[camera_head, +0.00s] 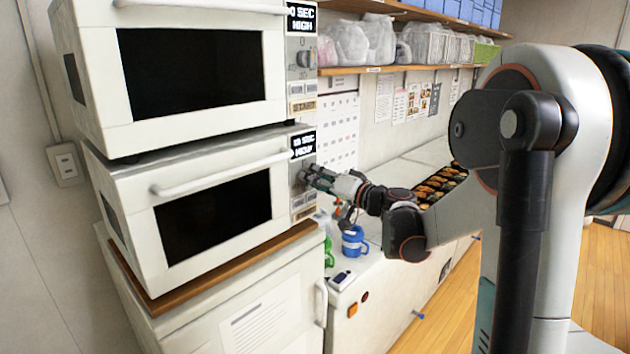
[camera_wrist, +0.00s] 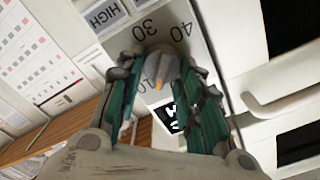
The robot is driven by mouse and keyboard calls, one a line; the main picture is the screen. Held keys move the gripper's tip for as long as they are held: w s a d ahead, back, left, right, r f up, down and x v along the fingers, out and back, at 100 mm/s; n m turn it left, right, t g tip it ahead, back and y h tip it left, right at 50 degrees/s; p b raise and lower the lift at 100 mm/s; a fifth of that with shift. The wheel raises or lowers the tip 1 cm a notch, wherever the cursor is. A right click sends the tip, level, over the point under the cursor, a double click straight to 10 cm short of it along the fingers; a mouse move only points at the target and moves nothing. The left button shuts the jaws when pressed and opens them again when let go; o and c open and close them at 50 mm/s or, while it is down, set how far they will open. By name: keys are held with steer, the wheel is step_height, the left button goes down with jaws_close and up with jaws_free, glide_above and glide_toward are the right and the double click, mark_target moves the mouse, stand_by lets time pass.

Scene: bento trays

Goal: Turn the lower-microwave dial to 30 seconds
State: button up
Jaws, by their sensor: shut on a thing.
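The lower microwave (camera_head: 187,205) is white with a dark window, on a wooden board under a second microwave. Its display (camera_head: 303,145) seems to read 10 SEC; the second line is hard to read. My gripper (camera_head: 308,178) reaches from the right to its control panel, covering most of the dial. In the wrist view the grey dial (camera_wrist: 163,66) sits between the two fingertips of my gripper (camera_wrist: 161,68), which are shut on it. The dial's orange mark points down in the picture, near a partly hidden label. The numbers 30 and 40 show above the dial.
The upper microwave (camera_head: 183,70) stands directly above, its display (camera_head: 301,17) showing SEC and HIGH. The lower door handle (camera_head: 220,173) juts out left of the panel. A blue mug (camera_head: 352,241) and a green item stand below my gripper. Food trays (camera_head: 437,183) lie behind my arm.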

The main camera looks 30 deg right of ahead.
steer(key=m+b, duration=0.1)
steer(key=m, duration=0.8)
steer(key=f+m+b, duration=0.1)
steer(key=m, duration=0.8)
steer(key=m+b, duration=0.1)
steer(key=m, duration=0.8)
steer(key=shift+s+a+f, duration=0.15)
steer(key=shift+a+f, duration=0.1)
steer(key=shift+f, duration=0.1)
steer(key=shift+m, duration=0.3)
steer(key=o, duration=1)
steer(key=shift+c, duration=0.2)
